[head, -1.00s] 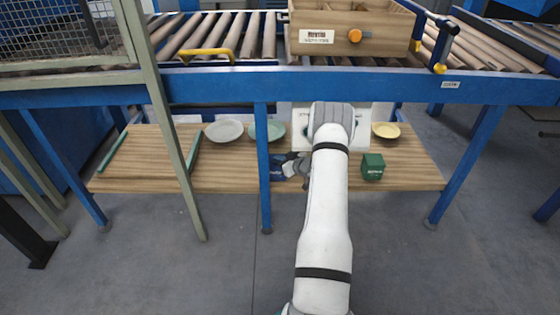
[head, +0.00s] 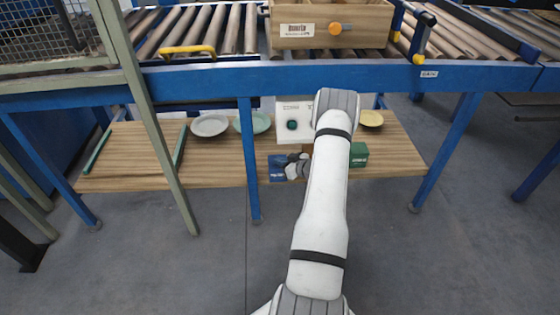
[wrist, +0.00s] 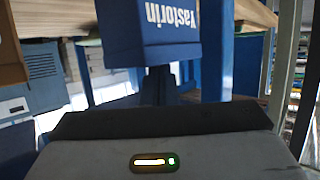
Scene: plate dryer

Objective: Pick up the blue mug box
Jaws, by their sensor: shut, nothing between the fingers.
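The blue mug box (head: 278,167) stands near the front edge of the low wooden shelf. In the wrist view the blue box (wrist: 150,38) is close ahead, with upside-down white lettering "Vastorin" on its side. My gripper (head: 298,166) is just right of the box in the head view, partly hidden by my arm. In the wrist view the dark fingers of my gripper (wrist: 172,82) are shut at the lower edge of the box, with nothing held. I cannot tell whether they touch it.
A green box (head: 358,154) stands to the right, partly behind my arm. A white box (head: 293,106) and grey, green and yellow plates (head: 209,124) are behind. A blue table leg (head: 249,165) stands just left of the blue box. The conveyor's blue beam (head: 200,80) runs above.

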